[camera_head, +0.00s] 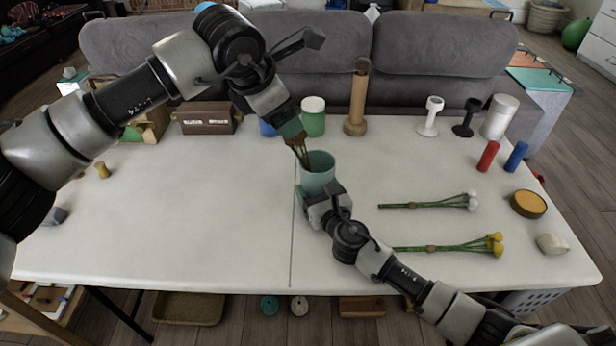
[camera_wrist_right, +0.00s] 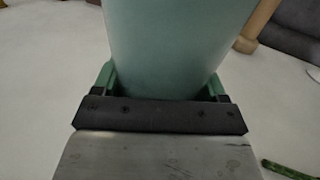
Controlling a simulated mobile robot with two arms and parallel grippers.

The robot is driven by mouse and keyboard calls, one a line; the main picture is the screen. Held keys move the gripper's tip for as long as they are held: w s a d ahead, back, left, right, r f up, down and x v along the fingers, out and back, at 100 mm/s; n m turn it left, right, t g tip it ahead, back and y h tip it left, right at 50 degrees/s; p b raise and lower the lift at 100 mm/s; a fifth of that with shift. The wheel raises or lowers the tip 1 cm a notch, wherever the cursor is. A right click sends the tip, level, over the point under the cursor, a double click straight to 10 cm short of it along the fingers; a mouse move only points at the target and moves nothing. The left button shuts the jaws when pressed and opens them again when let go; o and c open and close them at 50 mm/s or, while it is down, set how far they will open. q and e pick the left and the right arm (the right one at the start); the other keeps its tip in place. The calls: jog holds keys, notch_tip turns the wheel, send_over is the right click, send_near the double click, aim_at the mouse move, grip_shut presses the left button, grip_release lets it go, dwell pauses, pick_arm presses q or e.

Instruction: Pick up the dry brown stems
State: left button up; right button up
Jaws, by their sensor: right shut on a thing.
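The dry brown stems (camera_head: 303,152) stick up out of a teal vase (camera_head: 318,178) near the middle of the table. Their lower ends are hidden inside the vase. My left gripper (camera_head: 292,130) points down from above, with its fingers at the top of the stems. Whether its fingers are closed on them cannot be made out. My right gripper (camera_head: 316,192) is shut on the vase from the near side. In the right wrist view, its green fingers lie on both sides of the vase (camera_wrist_right: 180,45), which stands upright.
Green, blue and white containers and a wooden post (camera_head: 358,100) stand behind the vase. White-flowered stems (camera_head: 430,203) and yellow-flowered stems (camera_head: 450,246) lie to the right. The left half of the table (camera_head: 190,215) is mostly clear.

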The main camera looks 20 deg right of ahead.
aim_at(299, 136)
pick_arm(q)
jog(key=x, duration=0.5)
jog(key=shift+d, duration=0.1)
jog(key=shift+s+x, duration=0.2)
jog(key=shift+x, duration=2.4)
jog(key=shift+d, duration=0.1)
jog(key=c, duration=1.2)
notch_tip(299, 136, up, 18)
jog(key=shift+c, duration=0.2)
pick_arm(e)
jog(key=o, duration=1)
jog(key=shift+o, duration=0.2)
